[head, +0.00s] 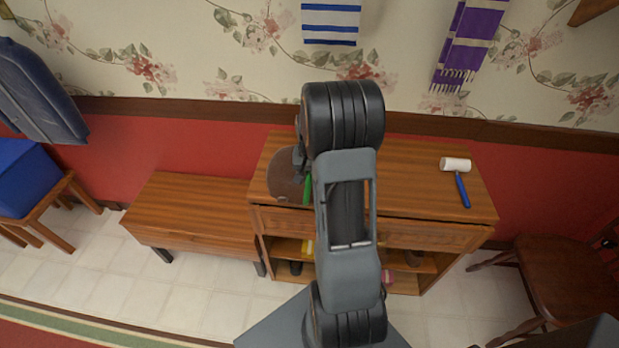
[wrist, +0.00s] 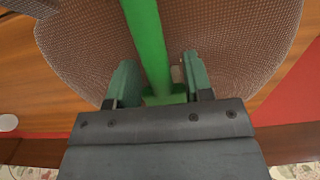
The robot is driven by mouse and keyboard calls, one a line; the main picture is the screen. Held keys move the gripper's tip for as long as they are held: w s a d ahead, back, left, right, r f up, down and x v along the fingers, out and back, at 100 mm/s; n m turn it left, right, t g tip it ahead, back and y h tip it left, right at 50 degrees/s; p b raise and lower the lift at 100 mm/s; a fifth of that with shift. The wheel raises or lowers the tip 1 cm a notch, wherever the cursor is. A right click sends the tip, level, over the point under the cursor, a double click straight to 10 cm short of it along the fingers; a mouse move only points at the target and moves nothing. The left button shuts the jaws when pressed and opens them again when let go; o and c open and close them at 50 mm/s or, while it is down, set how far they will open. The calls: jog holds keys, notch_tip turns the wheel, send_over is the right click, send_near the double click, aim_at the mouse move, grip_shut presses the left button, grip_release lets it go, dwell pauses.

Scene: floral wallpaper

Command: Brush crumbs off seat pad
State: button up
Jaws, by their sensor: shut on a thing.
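The seat pad (head: 283,181) is a brown, rounded, textured pad lying on the left part of the wooden cabinet's top. In the wrist view the pad (wrist: 225,45) fills most of the upper picture. My gripper (wrist: 158,82) is over the pad, its two green fingers closed around a green handle (wrist: 146,35). The green handle (head: 308,189) also shows in the head view, beside my arm. Whether it has bristles, and whether they touch the pad, I cannot see. I cannot make out any crumbs. My arm hides part of the cabinet top.
The cabinet (head: 420,205) has open shelves with small items. A white-headed mallet with a blue handle (head: 462,187) lies on its right. A low bench (head: 190,212) stands left, a dark chair (head: 560,270) right. A purple scarf (head: 463,45) hangs above.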

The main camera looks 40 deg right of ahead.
jog(key=shift+w+d+f, duration=0.15)
jog(key=shift+w+d, duration=0.55)
jog(key=shift+w, duration=0.15)
jog(key=shift+w+d+p, duration=0.45)
jog(key=shift+w+d, duration=0.95)
jog(key=shift+w, duration=0.15)
jog(key=shift+s+a+b, duration=0.3)
jog(key=shift+s+a, duration=1.05)
jog(key=shift+s, duration=0.25)
jog(key=shift+s+a+b, duration=0.25)
jog(key=shift+s+a, duration=1.1)
jog(key=shift+s, duration=0.2)
jog(key=shift+s+a, duration=1.2)
jog(key=shift+s, duration=0.2)
jog(key=shift+r, duration=0.2)
jog(key=shift+r+p, duration=2.4)
jog(key=shift+r, duration=0.5)
jog(key=shift+r, duration=0.1)
jog(key=shift+r+p, duration=1.2)
jog(key=shift+r, duration=0.25)
